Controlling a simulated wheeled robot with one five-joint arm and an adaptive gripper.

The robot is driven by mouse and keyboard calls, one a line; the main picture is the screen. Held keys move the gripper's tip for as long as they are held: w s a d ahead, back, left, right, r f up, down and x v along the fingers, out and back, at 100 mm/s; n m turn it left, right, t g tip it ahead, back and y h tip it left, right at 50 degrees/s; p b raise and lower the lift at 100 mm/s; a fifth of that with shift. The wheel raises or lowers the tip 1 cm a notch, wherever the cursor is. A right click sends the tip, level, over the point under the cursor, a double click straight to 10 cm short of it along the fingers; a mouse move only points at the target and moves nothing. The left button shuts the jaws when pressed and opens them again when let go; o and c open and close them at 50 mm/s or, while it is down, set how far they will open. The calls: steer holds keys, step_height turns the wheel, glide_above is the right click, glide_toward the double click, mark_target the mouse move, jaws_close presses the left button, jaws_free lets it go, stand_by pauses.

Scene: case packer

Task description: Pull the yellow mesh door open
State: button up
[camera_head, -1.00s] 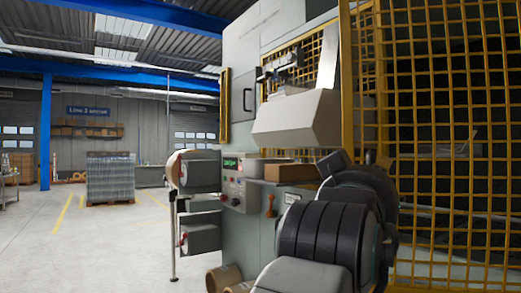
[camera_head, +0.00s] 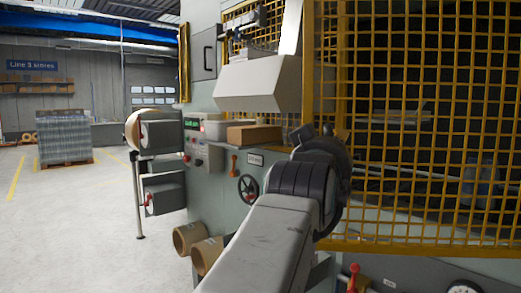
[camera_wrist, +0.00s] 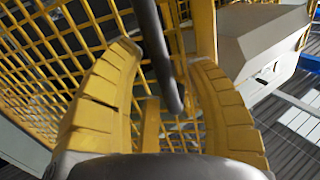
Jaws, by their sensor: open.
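The yellow mesh door (camera_head: 430,120) fills the right of the head view, with its frame upright. It shows no clear gap. The mesh also spreads across the wrist view (camera_wrist: 35,60). A dark grey bar handle (camera_wrist: 152,40) runs down between the two fingers in the wrist view. My gripper (camera_wrist: 163,56) is open, with one yellow-padded finger on each side of the handle. I cannot tell whether either finger touches it. In the head view my arm reaches toward the door's left edge and hides the handle and most of the gripper.
A grey machine with a control panel (camera_head: 200,150) stands left of the door. A handwheel (camera_head: 247,188) and cardboard-coloured rolls (camera_head: 188,237) are on its near side. A red valve knob (camera_head: 353,268) and a gauge (camera_head: 464,287) sit below the door. Open floor (camera_head: 70,220) lies left.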

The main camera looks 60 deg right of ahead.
steer(key=shift+o, duration=0.4)
steer(key=shift+d, duration=0.2)
jaws_close()
